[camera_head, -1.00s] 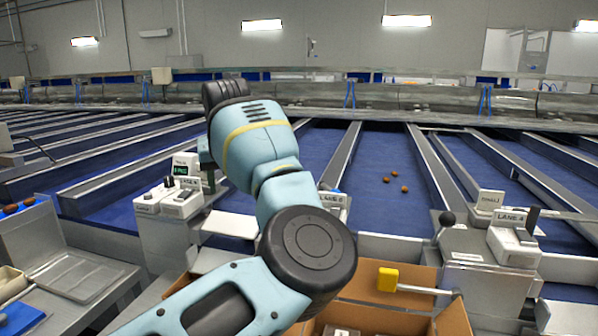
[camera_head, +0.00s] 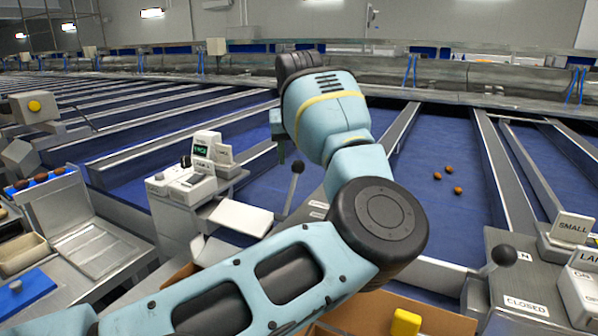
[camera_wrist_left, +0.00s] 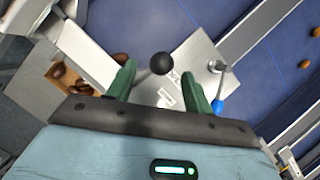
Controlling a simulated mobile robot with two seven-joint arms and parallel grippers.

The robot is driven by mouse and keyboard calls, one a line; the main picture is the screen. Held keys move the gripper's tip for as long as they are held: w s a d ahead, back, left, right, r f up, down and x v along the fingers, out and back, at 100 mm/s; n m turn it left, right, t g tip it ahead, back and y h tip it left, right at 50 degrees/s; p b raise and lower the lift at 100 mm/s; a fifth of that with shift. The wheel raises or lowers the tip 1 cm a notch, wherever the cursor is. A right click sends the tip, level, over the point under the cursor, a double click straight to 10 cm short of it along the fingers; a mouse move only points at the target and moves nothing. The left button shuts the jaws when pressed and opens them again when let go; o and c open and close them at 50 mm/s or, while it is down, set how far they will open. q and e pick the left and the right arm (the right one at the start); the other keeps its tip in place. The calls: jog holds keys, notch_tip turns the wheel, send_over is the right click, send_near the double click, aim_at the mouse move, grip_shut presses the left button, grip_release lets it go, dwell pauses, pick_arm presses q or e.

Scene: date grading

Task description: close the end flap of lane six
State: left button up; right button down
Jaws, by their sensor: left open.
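A lever with a black ball knob (camera_head: 297,167) stands upright just right of a white control box, partly behind my left arm. In the left wrist view the knob (camera_wrist_left: 162,63) shows between my fingers, over a pale metal plate (camera_wrist_left: 200,66) with white labels. My left gripper (camera_wrist_left: 158,82) is open, its two green fingers either side of the knob in that view; whether they touch it I cannot tell. In the head view a green finger of this gripper (camera_head: 281,150) shows near the lever. My right gripper is not in view.
Another black-knobbed lever (camera_head: 503,255) stands at the right by a plate marked CLOSED (camera_head: 526,306). A control box (camera_head: 207,150) is left of my gripper. Several dates (camera_head: 448,190) lie on a blue belt. A cardboard box (camera_head: 440,318) with a yellow item (camera_head: 405,322) is below.

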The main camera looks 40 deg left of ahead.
aim_at(298, 172)
pick_arm(q)
jog(key=x, duration=0.6)
jog(key=shift+w+a+f, duration=0.1)
jog(key=shift+f, duration=0.1)
grip_shut()
